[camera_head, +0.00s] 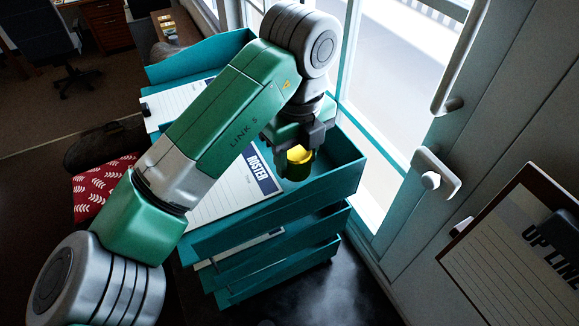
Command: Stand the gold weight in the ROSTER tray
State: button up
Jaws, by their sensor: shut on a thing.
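The gold weight (300,154) is a small yellow cylinder, mostly wrapped by the fingers of my gripper (296,158). My gripper is shut on it and points down over the right part of the ROSTER tray. The ROSTER tray (327,192) is the teal top tray of a stack, with a white sheet headed ROSTER (257,165) in it. The gripper and weight are at the sheet's right side. I cannot tell whether the weight touches the tray floor. My arm hides the tray's left part.
More teal trays (290,255) sit below. Another teal tray (205,62) with a clipboard (180,100) lies behind. A window frame with handles (436,174) is close on the right, and an UP LINE clipboard (520,255) is at lower right. A red patterned cushion (100,188) is left.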

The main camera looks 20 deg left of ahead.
aim_at(296, 170)
jog(key=shift+f, duration=1.85)
jog(key=shift+f, duration=0.1)
jog(key=o, duration=1.2)
notch_tip(296, 170, up, 12)
jog(key=shift+w+r, duration=0.1)
